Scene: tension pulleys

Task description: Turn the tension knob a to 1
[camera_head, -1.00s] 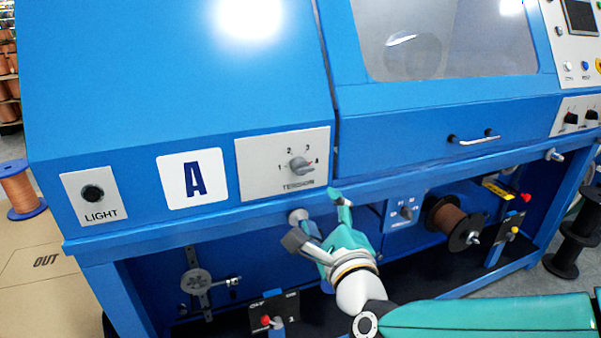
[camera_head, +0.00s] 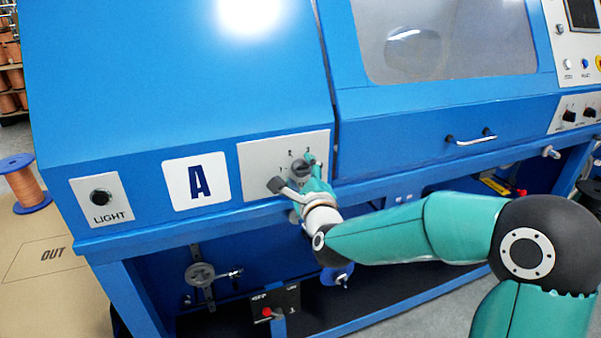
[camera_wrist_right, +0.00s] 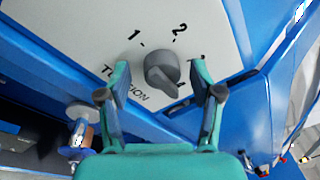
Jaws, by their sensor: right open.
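The tension knob a (camera_wrist_right: 161,70) is a grey round knob on a light panel (camera_head: 259,178) beside the large letter A. In the right wrist view its pointer is turned down and to the right, away from the mark 1, which is at upper left; the mark 2 is above it. My right gripper (camera_wrist_right: 160,92) is open, with one finger on each side of the knob and a gap showing to both. In the head view the right gripper (camera_head: 294,172) is in front of the panel and partly hides the knob and its marks. My left gripper is out of view.
A LIGHT button (camera_head: 100,197) is on the left of the machine. A protruding ledge (camera_head: 170,232) runs below the panel. A copper spool (camera_head: 24,185) stands at far left.

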